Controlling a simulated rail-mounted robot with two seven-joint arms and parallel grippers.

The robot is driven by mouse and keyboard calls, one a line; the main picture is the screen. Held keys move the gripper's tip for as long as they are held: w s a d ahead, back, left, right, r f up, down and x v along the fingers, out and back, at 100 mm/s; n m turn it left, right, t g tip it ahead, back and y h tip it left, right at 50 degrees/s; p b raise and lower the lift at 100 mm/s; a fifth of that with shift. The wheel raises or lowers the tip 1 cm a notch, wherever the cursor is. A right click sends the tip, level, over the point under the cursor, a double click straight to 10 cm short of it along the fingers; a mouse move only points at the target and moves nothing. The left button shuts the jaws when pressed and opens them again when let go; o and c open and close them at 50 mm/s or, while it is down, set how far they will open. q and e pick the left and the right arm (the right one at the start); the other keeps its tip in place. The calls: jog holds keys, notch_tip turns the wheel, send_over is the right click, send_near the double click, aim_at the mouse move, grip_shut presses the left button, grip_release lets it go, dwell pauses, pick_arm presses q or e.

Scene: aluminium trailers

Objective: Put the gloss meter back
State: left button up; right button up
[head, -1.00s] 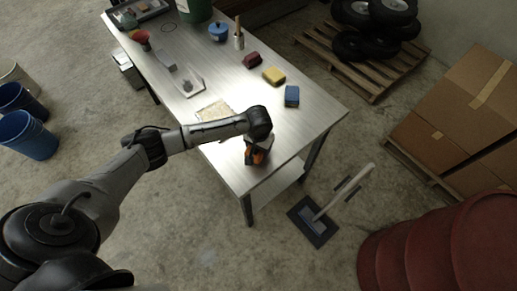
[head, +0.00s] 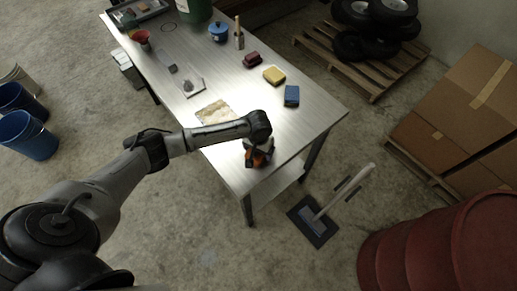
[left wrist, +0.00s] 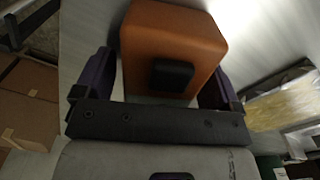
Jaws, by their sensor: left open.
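An orange block with rounded edges and a black pad on it, which I take for the gloss meter (head: 258,159), is at the near right end of the metal table (head: 275,122). My left gripper (head: 254,148) is over it, and the arm partly hides it. In the left wrist view the orange block (left wrist: 172,40) lies between the two purple fingers of the open left gripper (left wrist: 155,80). Gaps show beside the fingers in places, and I cannot tell whether either one touches it. A long shallow tray (head: 148,14) and a thin dark circle outline (head: 168,28) are at the table's far end.
On the table are a tan panel (head: 214,112), a blue block (head: 291,96), a yellow block (head: 274,76), a dark red block (head: 252,59), a blue pot (head: 218,33) and a red funnel (head: 141,38). Pallets, boxes (head: 455,105) and red drums (head: 430,245) stand right.

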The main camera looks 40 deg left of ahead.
pick_arm(q)
notch_tip(320, 180, up, 10)
jog(key=shift+r+p, duration=0.2)
jog(key=shift+p, duration=0.35)
jog(key=s+d+f+m+t+h, duration=0.1)
jog(key=s+d+f+m, duration=0.15)
jog(key=s+d, duration=0.4)
jog(key=s+d+f+m+t+h, duration=0.1)
jog(key=s+d+f+m, duration=0.15)
jog(key=s+d, duration=0.4)
jog(key=s+a+r+y, duration=0.1)
jog(key=s+a, duration=0.1)
jog(key=s, duration=0.5)
jog(key=s+a+r+t, duration=0.1)
jog(key=s+a, duration=0.1)
jog(key=s, duration=0.6)
jog(key=shift+t+y, duration=0.3)
jog(key=shift+y, duration=0.1)
